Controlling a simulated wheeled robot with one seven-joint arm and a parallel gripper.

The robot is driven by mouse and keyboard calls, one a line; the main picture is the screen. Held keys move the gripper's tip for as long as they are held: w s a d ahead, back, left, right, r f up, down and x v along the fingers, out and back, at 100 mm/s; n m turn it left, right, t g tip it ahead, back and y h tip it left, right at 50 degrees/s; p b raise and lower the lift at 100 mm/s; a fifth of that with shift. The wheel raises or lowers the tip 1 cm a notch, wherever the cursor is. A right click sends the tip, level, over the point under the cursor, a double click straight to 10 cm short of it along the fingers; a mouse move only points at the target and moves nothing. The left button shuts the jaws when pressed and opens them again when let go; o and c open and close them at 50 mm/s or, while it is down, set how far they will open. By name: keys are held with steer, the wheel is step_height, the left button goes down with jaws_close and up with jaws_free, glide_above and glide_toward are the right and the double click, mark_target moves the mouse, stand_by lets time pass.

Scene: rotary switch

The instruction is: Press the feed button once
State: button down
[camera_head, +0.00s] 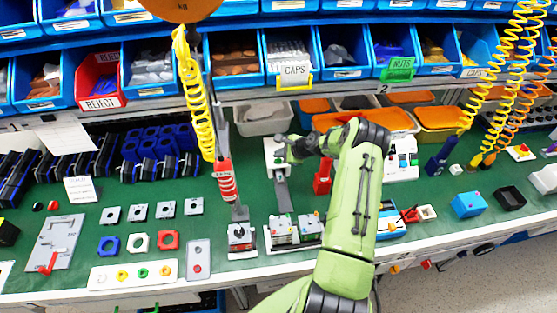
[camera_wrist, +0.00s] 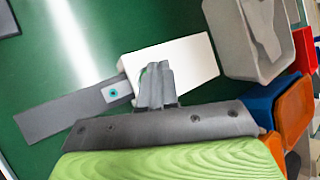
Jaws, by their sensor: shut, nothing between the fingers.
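A white box-shaped device (camera_head: 271,143) with a long grey chute (camera_head: 283,195) stands on the green bench. In the wrist view, the white box (camera_wrist: 195,65) has a light grey plate with a small round teal button (camera_wrist: 113,93) beside the grey chute (camera_wrist: 60,112). No label is readable on the button. My gripper (camera_wrist: 155,68) is shut and empty, with its fingertips over the white box, to the right of the teal button. I cannot tell if the fingers touch the box. In the head view my gripper (camera_head: 284,149) is at the device and partly covers it.
A grey bin (camera_wrist: 245,45) and orange bins (camera_wrist: 293,110) stand close to the device. A red tool (camera_head: 227,182) hangs on a yellow coiled cord to its left. Small switch boxes (camera_head: 282,228) stand in front. Blue parts bins line the back.

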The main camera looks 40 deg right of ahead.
mark_target(280, 162)
steer(key=shift+r+p, duration=1.65)
steer(key=shift+r, duration=1)
steer(key=shift+f, duration=0.1)
steer(key=shift+f, duration=0.1)
